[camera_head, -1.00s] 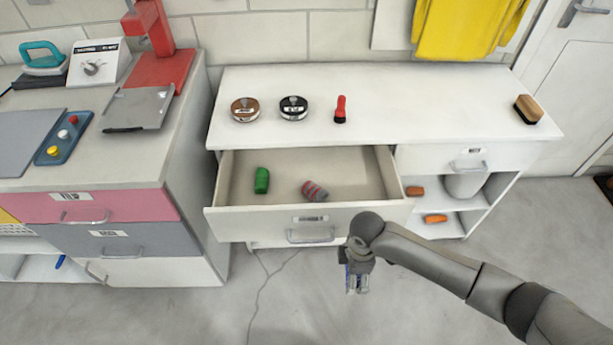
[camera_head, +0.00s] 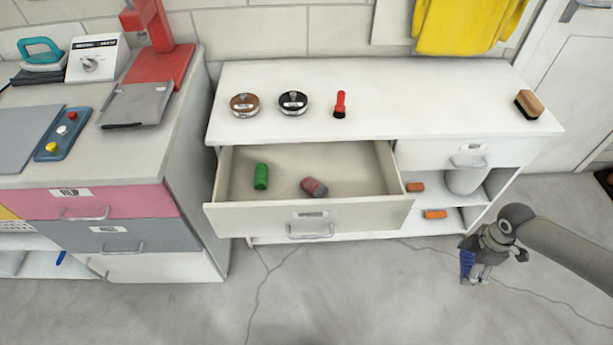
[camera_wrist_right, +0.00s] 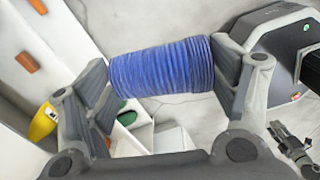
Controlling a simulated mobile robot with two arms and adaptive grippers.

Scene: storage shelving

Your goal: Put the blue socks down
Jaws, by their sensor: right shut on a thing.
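My right gripper (camera_head: 474,272) is low in front of the right end of the white cabinet, over the grey floor. It is shut on the blue socks (camera_wrist_right: 162,68), a ribbed blue roll held between its two fingers in the right wrist view. Only a small part of the blue socks (camera_head: 466,262) shows in the head view. The open drawer (camera_head: 270,215) of the white cabinet holds a green roll (camera_head: 261,176) and a grey and red striped roll (camera_head: 314,187), lying apart. My left gripper is not in the head view.
Open shelves at right hold orange blocks (camera_head: 435,214) and a grey-white container (camera_head: 464,181). The floor in front is clear.

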